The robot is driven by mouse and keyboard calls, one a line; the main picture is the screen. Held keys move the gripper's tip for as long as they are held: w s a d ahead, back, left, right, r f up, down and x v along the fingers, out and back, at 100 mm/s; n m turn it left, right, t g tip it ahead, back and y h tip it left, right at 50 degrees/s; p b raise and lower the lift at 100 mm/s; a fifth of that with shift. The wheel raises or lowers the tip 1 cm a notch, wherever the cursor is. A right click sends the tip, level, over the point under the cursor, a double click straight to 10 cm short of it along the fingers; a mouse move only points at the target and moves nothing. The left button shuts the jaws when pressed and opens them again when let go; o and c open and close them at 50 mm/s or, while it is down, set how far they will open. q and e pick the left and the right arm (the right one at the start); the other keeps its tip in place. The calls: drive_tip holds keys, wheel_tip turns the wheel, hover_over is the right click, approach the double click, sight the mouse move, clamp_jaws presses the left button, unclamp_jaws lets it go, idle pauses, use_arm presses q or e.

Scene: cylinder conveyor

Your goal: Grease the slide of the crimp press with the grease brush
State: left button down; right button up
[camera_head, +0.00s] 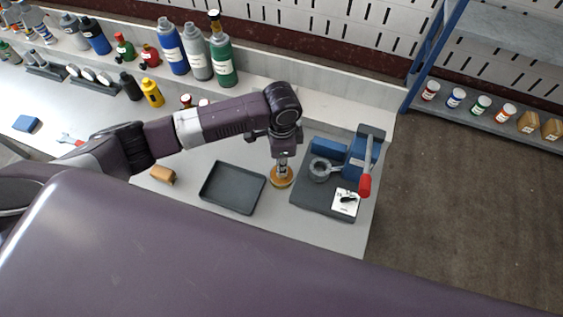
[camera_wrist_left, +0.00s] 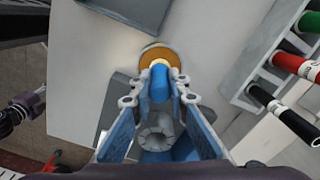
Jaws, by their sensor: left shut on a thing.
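My left gripper (camera_head: 283,160) is shut on the grease brush, whose blue handle (camera_wrist_left: 160,82) shows between the fingers in the left wrist view. The brush points down at a round tan-topped pot (camera_head: 281,179), which also shows in the left wrist view (camera_wrist_left: 152,53). The bristles are hidden, so I cannot tell whether they touch the grease. The crimp press (camera_head: 358,157) stands just right of the gripper, blue with a red-tipped lever, on a dark base with a grey ring (camera_head: 319,169) beside it. A dark purple part of my right arm (camera_wrist_left: 24,108) shows at the left wrist view's edge; its fingers are unclear.
An empty black tray (camera_head: 233,187) lies left of the pot, with a tan cylinder (camera_head: 163,174) beyond it. A white card with a black knob (camera_head: 345,202) sits at the base's front. Several bottles (camera_head: 197,52) line the back ledge.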

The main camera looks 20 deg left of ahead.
use_arm(q)
drive_tip(key=shift+f+p, duration=0.1)
drive_tip(key=shift+p, duration=0.25)
idle(0.7)
drive_tip(key=shift+s, duration=0.15)
idle(0.5)
wheel_tip(320, 180, up, 7)
drive_tip(key=p, duration=0.8)
drive_tip(key=shift+w, duration=0.2)
idle(0.6)
